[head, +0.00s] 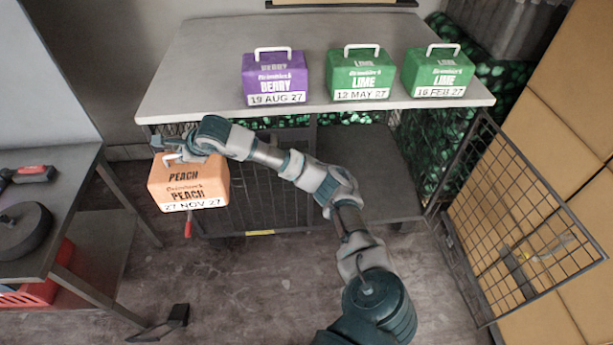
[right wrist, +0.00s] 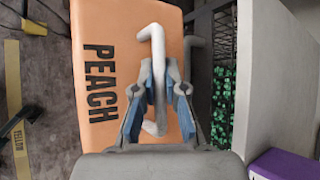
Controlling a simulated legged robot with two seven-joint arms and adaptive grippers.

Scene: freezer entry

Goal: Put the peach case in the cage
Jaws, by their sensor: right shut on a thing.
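The orange peach case (head: 188,184) hangs in the air at the left front of the table, in front of the cage's left side. Its label reads 27 NOV 27. My right gripper (head: 178,152) is shut on its white handle; in the right wrist view the fingers (right wrist: 160,85) close around the handle of the peach case (right wrist: 100,75). The cage (head: 260,200) is under the grey tabletop, with dark mesh. Its right-hand door (head: 530,215) stands swung open to the right, and a dark shelf (head: 360,180) shows inside. My left gripper is in neither view.
A purple berry case (head: 275,78) and two green lime cases (head: 358,75), (head: 438,73) stand on the tabletop (head: 200,75). A workbench (head: 60,170) is at left, with a red crate (head: 40,280) below. Cardboard boxes (head: 570,90) line the right.

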